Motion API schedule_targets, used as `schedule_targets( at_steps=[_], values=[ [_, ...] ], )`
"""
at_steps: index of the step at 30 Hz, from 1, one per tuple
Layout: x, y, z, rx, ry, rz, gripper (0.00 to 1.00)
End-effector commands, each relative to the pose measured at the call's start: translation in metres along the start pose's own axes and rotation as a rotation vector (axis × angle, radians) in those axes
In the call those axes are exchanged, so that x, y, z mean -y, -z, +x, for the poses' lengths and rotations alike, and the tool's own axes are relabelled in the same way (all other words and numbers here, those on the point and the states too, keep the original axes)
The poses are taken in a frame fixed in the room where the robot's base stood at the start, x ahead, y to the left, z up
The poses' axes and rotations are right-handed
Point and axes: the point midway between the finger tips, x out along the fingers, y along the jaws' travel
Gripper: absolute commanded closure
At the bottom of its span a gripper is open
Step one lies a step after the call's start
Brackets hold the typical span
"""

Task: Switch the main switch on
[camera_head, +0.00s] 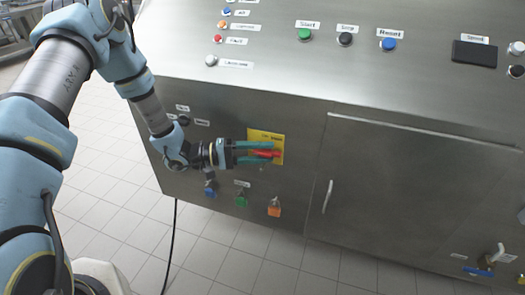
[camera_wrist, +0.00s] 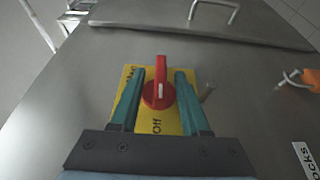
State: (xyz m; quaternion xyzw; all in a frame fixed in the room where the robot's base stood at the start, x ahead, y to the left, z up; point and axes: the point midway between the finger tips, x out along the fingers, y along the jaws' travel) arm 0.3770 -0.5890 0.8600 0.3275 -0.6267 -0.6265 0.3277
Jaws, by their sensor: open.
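The main switch is a red rotary knob (camera_wrist: 158,92) on a yellow plate (camera_wrist: 172,124) on the machine's front panel. In the wrist view its white mark lies along the picture's vertical, and the plate reads "Off" below it. The head view also shows the red knob (camera_head: 266,154) and the yellow plate (camera_head: 265,137). My gripper (camera_wrist: 159,80) is open, with one green finger on each side of the knob. I cannot tell whether the fingers touch it. The lower part of the plate is partly hidden by my gripper.
Below the switch are blue (camera_head: 210,190), green (camera_head: 241,201) and orange (camera_head: 274,208) fittings. A cabinet door with a handle (camera_head: 327,197) is to the right. Several buttons, including a green one (camera_head: 304,34), sit on the upper panel. The tiled floor (camera_head: 110,205) is clear at the left.

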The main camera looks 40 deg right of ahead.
Motion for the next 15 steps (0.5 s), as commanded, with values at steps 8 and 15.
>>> schedule_targets(
  at_steps=[8, 15],
  values=[
    [0.0001, 0.0001, -0.0004, 0.0, 0.0, 0.0, 0.7],
    [0.0, 0.0002, -0.0005, 0.0, 0.0, 0.0, 0.96]
  ],
)
